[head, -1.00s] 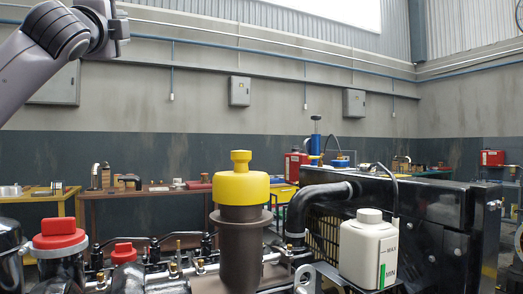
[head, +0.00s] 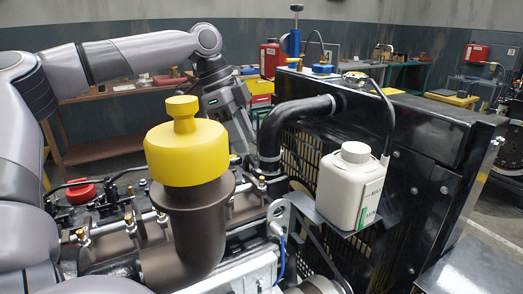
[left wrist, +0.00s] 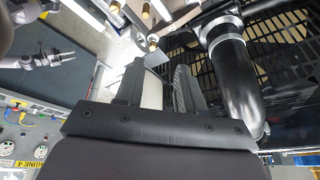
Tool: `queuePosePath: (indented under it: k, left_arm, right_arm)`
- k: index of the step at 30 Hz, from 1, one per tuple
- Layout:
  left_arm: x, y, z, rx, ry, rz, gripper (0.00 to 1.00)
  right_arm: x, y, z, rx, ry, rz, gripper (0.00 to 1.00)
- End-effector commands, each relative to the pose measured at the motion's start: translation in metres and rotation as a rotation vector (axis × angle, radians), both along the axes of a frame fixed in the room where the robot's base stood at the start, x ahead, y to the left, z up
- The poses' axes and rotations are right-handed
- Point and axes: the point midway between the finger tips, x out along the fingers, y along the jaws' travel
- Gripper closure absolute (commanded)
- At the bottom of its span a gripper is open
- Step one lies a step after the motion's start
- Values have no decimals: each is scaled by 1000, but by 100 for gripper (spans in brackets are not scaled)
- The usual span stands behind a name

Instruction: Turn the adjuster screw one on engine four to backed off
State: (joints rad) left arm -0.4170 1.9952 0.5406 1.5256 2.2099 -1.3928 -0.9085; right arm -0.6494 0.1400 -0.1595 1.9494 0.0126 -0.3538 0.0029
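In the head view my left arm reaches over the engine. Its wrist points down on the far side, behind the brown pipe with the yellow cap (head: 186,155), and its fingertips are hidden there. In the left wrist view my left gripper (left wrist: 160,72) has its fingers apart, with a light strip showing between them. A small grey plate (left wrist: 158,56) and a brass fitting (left wrist: 153,42) lie just beyond the tips. I cannot tell which part is adjuster screw one. A grey gripper-like shape (left wrist: 48,57), perhaps my right gripper, shows at the left; its opening is unclear.
A black hose (head: 285,125), a white bottle (head: 350,185) and the black radiator housing (head: 430,145) stand right of the pipe. In the left wrist view, a panel marked ENGINE 4 (left wrist: 27,164) lies lower left. A red cap (head: 81,192) sits at the left.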

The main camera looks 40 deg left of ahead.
Motion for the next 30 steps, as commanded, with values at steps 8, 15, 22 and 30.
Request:
queuePosePath:
  k: [8,15,22,30]
  left_arm:
    - [-1,-14,-22,-49,45,-8,62]
    - [5,-26,-56,-45,45,-9,62]
    - [9,-31,-71,-45,40,-7,62]
    - [10,-31,-71,-45,39,-7,71]
  right_arm:
    - [0,0,2,0,0,0,57]
    - [0,0,4,0,0,0,57]
    - [0,0,5,1,0,-1,57]
    - [0,0,5,1,1,-1,57]
